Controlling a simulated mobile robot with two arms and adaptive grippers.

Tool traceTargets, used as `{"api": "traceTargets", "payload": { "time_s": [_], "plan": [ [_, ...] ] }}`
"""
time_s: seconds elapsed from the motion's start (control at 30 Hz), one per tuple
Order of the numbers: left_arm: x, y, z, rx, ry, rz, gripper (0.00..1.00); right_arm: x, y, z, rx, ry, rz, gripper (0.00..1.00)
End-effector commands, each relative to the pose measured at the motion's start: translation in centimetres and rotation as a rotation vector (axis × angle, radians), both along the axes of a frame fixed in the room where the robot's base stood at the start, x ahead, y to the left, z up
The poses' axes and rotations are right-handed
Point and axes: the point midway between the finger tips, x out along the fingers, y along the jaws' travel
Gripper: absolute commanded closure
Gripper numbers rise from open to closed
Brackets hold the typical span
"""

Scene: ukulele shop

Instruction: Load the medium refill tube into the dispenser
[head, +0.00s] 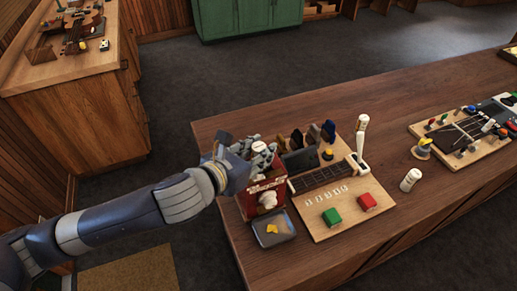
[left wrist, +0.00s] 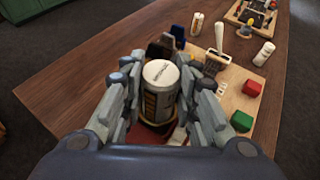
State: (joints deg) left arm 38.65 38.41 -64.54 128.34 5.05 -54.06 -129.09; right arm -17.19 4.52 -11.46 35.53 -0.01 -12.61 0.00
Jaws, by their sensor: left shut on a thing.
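My left gripper (head: 262,155) is directly above the red dispenser (head: 259,204), which stands at the left end of the wooden table. In the left wrist view, my left gripper (left wrist: 165,100) is shut on a refill tube (left wrist: 162,75) with a white printed top and a dark and tan label. The tube's lower end points down at the dispenser; the fingers hide how far it is inside. In the head view the fingers cover most of the tube. Two other white tubes stand to the right, one (head: 410,180) on the table and one (head: 362,123) farther back. My right gripper is out of view.
A light wooden board with a fretboard (head: 318,178), a green block (head: 331,217) and a red block (head: 366,202) lies right of the dispenser. A grey tray (head: 273,229) with yellow pieces is in front. Bare tabletop (head: 440,205) lies farther right.

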Motion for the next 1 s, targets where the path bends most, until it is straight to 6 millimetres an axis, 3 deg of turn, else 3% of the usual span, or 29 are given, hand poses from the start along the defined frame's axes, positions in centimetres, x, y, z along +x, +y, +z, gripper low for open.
{"api": "traceTargets", "payload": {
  "time_s": [0.23, 0.27, 0.3, 0.67, 1.0],
  "plan": [
    [0.0, 0.0, -0.6, 0.0, 0.0, 0.0, 0.95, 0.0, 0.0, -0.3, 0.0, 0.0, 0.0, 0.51],
    [0.0, 0.0, -0.6, 0.0, 0.0, 0.0, 0.7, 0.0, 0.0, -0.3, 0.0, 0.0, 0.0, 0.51],
    [0.0, 0.0, -0.5, -0.001, -0.001, 0.0, 0.64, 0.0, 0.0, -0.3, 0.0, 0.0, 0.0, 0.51],
    [-0.1, 0.1, -0.4, 0.001, 0.0, 0.0, 0.64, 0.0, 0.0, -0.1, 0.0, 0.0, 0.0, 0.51],
    [-2.1, 1.5, 0.7, 0.002, 0.001, 0.0, 0.64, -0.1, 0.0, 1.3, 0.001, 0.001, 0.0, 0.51]
  ]
}}
